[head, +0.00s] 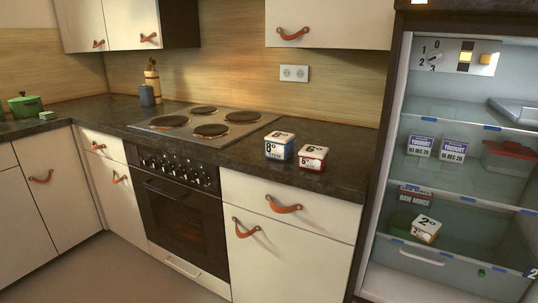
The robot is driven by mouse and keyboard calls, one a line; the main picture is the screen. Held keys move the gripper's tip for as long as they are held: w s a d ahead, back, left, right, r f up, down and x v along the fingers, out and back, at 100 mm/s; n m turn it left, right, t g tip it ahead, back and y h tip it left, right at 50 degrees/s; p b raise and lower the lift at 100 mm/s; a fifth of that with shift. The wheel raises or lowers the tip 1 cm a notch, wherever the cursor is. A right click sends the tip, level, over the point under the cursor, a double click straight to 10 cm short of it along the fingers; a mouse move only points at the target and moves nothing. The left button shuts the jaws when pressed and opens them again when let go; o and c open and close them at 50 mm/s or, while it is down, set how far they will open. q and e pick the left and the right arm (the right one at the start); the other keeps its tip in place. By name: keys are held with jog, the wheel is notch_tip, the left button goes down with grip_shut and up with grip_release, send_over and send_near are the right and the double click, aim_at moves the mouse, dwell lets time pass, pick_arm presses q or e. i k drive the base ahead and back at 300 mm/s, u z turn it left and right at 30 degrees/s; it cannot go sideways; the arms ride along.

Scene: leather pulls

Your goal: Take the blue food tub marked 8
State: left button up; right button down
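The blue food tub marked 8 (279,147) stands on the dark countertop, right of the hob. It has a white lid with an 8 and a blue front label that appears to read STEW. A red and white tub marked 6 (311,157) stands close to its right, nearer the fridge. Neither of my grippers shows in the head view.
An open fridge (395,150) on the right holds yogurt tubs (453,149), a red-lidded box (509,158) and a tub marked 2 (426,228). The hob (205,123) lies left of the tubs. A wall cupboard (330,22) hangs above the counter.

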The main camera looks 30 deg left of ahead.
aim_at(279, 146)
jog(key=z, duration=0.5)
jog(key=i, duration=1.1)
jog(key=u, duration=1.7)
jog(key=i, duration=0.45)
jog(key=z, duration=0.15)
